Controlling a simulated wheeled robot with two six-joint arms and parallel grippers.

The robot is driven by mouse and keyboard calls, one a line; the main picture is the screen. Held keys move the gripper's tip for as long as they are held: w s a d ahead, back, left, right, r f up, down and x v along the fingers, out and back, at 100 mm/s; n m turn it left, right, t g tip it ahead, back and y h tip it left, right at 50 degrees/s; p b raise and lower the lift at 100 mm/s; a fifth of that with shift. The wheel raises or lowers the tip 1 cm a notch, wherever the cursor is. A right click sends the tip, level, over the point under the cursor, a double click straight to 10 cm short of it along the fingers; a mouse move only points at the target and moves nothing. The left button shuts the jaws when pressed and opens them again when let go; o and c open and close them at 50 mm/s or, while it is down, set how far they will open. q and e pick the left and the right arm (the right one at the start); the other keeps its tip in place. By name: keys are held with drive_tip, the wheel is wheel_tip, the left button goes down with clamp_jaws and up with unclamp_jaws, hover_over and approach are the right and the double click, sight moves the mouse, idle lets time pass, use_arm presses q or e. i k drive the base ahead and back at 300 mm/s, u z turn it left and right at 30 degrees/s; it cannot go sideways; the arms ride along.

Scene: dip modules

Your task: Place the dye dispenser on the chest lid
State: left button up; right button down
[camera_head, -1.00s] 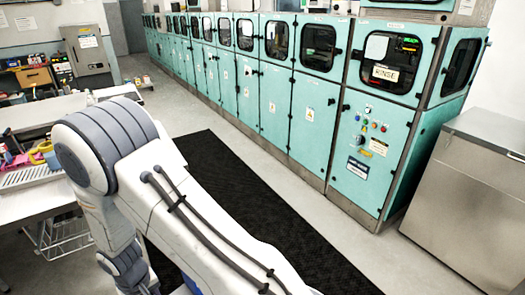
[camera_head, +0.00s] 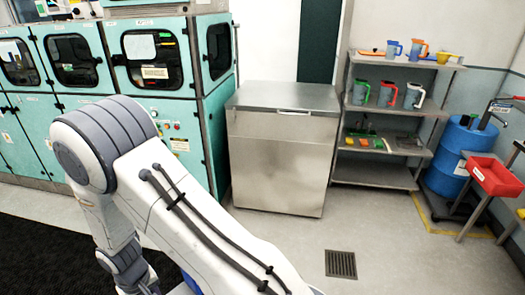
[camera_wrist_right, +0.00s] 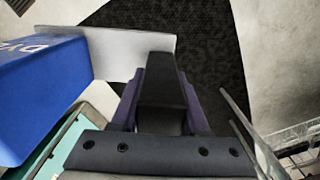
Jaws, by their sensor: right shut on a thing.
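The steel chest (camera_head: 277,160) stands in the middle of the head view, with its flat lid (camera_head: 285,97) shut and bare. In the right wrist view, the dye dispenser (camera_wrist_right: 45,85) is a blue box with white letters, partly cut off at the left edge. A pale grey plate (camera_wrist_right: 125,48) extends from it to my right gripper (camera_wrist_right: 163,85). My right gripper is shut on the dispenser by this plate. The dispenser hangs above the floor.
Teal machine cabinets (camera_head: 155,90) stand left of the chest. A steel shelf rack (camera_head: 385,120) with jugs, a blue drum (camera_head: 455,155) and a red bin (camera_head: 495,175) are to its right. A floor drain (camera_head: 341,264) lies in front. The floor before the chest is clear.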

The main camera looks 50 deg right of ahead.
sight(284, 96)
drive_tip(key=z, duration=2.85)
drive_tip(key=i, duration=3.9)
drive_tip(key=u, duration=3.25)
drive_tip(key=i, duration=0.5)
drive_tip(key=z, duration=0.05)
